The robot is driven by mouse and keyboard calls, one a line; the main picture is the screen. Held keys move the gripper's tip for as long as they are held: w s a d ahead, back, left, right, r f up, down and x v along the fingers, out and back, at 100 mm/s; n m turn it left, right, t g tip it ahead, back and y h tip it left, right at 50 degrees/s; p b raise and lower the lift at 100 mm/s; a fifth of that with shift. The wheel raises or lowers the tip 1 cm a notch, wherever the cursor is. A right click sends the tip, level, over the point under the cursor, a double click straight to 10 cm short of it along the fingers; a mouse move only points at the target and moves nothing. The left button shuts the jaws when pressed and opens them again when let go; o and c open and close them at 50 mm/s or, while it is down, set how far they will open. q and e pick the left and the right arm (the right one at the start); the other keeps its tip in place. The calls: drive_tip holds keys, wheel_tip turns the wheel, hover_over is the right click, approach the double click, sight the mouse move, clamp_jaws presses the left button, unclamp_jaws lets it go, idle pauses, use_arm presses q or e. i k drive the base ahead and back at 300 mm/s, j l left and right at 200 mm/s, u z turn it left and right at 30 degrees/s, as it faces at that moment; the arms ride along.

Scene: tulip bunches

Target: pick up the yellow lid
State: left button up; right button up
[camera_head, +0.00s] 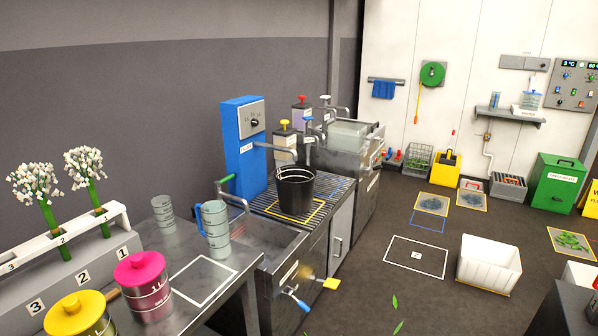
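The yellow lid (76,311) sits on a metal canister (101,328) at the bottom left, on the grey counter. It is round with a small knob on top; the canister is cut off by the picture's lower edge. Neither of my grippers is in view.
A canister with a pink lid (139,268) stands close to the right of the yellow lid. A rack with white flowers (36,182) is behind. Measuring cups (215,228) stand further right, near a white outlined square (203,281) of bare counter. A black bucket (296,191) stands at the sink.

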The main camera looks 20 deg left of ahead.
sight(76, 313)
drive_tip(key=i+u, duration=0.45)
drive_tip(key=i+l+u, duration=0.2)
drive_tip(key=u, duration=0.2)
drive_tip(key=i+l+u, duration=0.25)
drive_tip(key=u, duration=0.2)
drive_tip(key=i+l+u, duration=0.25)
drive_tip(key=l+u, duration=0.2)
drive_tip(key=i+l+u, duration=0.15)
drive_tip(key=l+u, duration=0.25)
